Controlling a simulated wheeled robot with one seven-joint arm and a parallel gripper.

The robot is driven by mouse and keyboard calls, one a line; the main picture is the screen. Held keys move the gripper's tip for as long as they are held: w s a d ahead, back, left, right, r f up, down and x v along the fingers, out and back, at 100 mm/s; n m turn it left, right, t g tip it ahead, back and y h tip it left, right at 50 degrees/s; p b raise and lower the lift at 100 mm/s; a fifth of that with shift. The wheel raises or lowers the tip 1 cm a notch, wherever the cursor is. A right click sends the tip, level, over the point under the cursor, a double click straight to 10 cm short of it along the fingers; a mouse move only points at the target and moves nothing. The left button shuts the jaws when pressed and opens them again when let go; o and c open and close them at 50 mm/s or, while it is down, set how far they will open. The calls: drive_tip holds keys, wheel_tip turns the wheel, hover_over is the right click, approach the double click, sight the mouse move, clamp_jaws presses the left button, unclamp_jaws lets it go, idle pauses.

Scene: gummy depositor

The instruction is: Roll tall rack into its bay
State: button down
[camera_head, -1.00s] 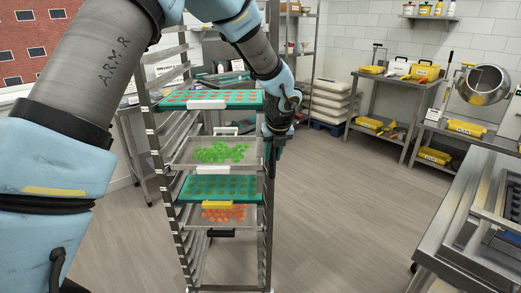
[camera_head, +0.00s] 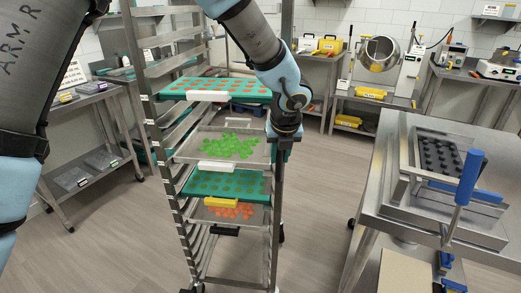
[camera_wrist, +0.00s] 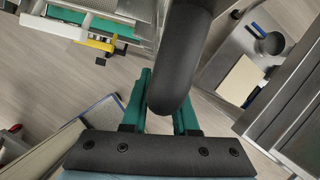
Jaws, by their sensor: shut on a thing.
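The tall metal rack (camera_head: 275,215) stands upright on the floor in the head view. It holds teal mould trays, an upper one (camera_head: 176,90) and a lower one (camera_head: 190,184), a metal tray with green gummies (camera_head: 231,146) and one with orange gummies (camera_head: 231,212). My gripper (camera_head: 283,150) is at the rack's right front post, at mid height. In the wrist view its teal fingers (camera_wrist: 160,112) are shut around a dark rounded bar, seemingly the rack's handle (camera_wrist: 180,70). The contact is partly hidden. I cannot tell which floor spot is the bay.
A steel table (camera_head: 390,170) with a moulding frame and blue-handled tool (camera_head: 465,180) stands close on the right. A steel bench (camera_head: 95,105) is at left. Benches with a round drum (camera_head: 382,52) line the back. Floor between the rack and right table is clear.

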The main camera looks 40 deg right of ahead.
drive_tip(key=s+d+m+g+h+p, duration=0.1)
drive_tip(key=s+d+m, duration=0.3)
drive_tip(key=s, duration=1)
drive_tip(key=shift+s, duration=0.35)
drive_tip(key=shift+s, duration=0.25)
drive_tip(key=c, duration=0.7)
unclamp_jaws()
drive_tip(key=shift+d, duration=0.1)
drive_tip(key=shift+w, duration=0.1)
drive_tip(key=shift+r, duration=0.1)
